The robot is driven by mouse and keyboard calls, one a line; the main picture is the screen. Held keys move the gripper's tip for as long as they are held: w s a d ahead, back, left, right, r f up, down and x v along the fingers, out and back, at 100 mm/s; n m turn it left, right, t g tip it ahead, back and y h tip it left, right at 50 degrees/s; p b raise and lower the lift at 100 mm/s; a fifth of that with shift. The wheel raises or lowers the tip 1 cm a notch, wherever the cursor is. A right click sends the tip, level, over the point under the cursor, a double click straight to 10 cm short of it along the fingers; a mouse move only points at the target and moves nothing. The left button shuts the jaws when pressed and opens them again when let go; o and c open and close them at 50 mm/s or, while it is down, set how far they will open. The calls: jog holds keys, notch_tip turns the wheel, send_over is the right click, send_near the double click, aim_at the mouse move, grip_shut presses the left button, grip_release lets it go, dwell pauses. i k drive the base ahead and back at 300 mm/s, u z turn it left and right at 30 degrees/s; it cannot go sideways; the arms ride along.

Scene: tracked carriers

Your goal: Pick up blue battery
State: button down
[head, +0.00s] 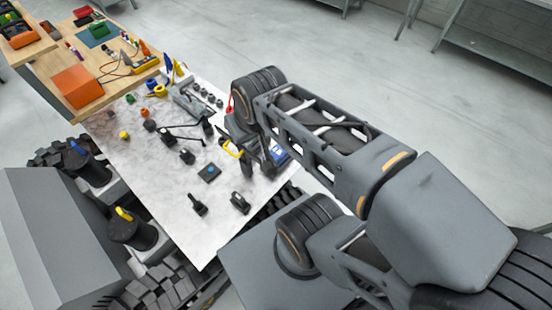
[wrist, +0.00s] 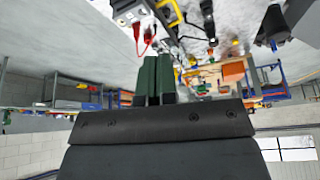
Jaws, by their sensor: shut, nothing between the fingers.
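A small blue block with a pale edge, which looks like the blue battery (head: 282,153), lies near the right edge of the white marbled table (head: 185,215). My arm partly hides it in the head view. My gripper (head: 262,168) hangs over the right part of the table, just left of the blue block. In the wrist view its two dark green fingers (wrist: 158,74) are together with nothing between them. I cannot make out the battery in the wrist view.
Black parts (head: 197,204) and a dark block with a blue dot (head: 209,173) lie left of my gripper. Several small tools crowd the table's far end. A wooden bench (head: 130,75) stands beyond. A red clip (wrist: 137,31) shows near the fingers.

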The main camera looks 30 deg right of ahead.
aim_at(281, 156)
jog(key=u, duration=2.5)
jog(key=k, duration=0.95)
jog(key=z, duration=1.6)
